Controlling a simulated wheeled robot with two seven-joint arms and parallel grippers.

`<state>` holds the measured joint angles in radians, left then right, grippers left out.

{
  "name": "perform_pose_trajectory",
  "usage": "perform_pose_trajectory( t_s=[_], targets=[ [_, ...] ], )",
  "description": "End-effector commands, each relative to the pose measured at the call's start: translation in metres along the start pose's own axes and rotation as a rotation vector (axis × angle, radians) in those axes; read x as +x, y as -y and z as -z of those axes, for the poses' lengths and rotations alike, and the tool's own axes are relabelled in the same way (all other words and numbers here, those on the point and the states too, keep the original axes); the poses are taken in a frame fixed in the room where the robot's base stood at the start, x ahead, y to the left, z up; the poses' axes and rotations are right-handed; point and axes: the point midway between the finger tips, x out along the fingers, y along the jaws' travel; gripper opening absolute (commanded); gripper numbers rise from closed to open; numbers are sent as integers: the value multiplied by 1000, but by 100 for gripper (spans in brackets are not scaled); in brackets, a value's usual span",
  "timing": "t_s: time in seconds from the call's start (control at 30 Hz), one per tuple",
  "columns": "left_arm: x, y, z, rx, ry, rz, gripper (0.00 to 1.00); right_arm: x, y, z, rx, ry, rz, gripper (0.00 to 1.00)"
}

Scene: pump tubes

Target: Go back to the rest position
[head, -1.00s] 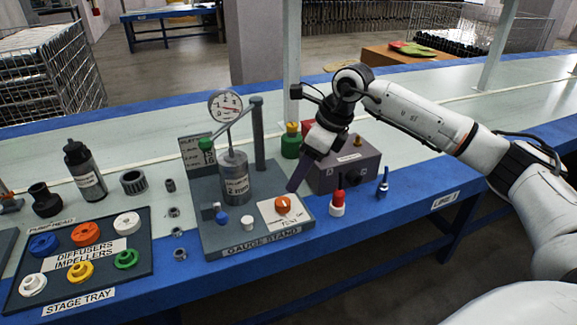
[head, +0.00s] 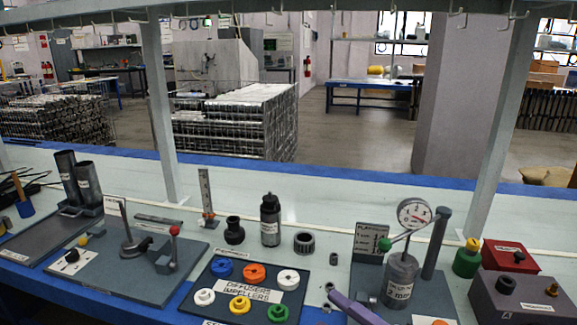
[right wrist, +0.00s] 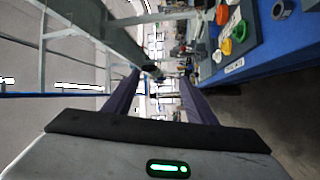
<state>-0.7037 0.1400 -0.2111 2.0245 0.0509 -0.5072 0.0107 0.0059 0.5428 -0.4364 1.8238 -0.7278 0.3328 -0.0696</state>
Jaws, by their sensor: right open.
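My right gripper shows in the right wrist view (right wrist: 160,82) with its two purple fingers spread apart and nothing between them. In the head view only one purple finger (head: 355,307) shows at the bottom edge, in front of the gauge stand (head: 431,287). The gauge stand carries a grey cylinder (head: 399,280) and a round dial gauge (head: 413,213). The rest of my right arm is out of the head view. My left gripper is in neither view.
The stage tray (head: 216,309) holds several coloured rings left of the gauge stand. It shows sideways in the right wrist view (right wrist: 243,57). A dark bottle (head: 270,220) stands behind it. A grey box (head: 517,300) and red box (head: 510,257) are at right. Shelf posts (head: 160,110) rise from the bench.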

Motion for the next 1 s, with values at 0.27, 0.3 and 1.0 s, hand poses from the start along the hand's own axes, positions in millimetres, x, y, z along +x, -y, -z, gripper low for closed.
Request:
perform_pose_trajectory(
  t_s=[0.27, 0.3, 1.0],
  targets=[
    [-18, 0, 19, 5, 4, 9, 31, -117, 122, -21, 964, 733, -11, 51],
    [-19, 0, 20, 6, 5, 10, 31, -135, 141, -14, 1061, 810, 4, 51],
    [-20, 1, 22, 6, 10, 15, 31, -210, 215, 41, 1454, 1118, 91, 51]
  ],
)
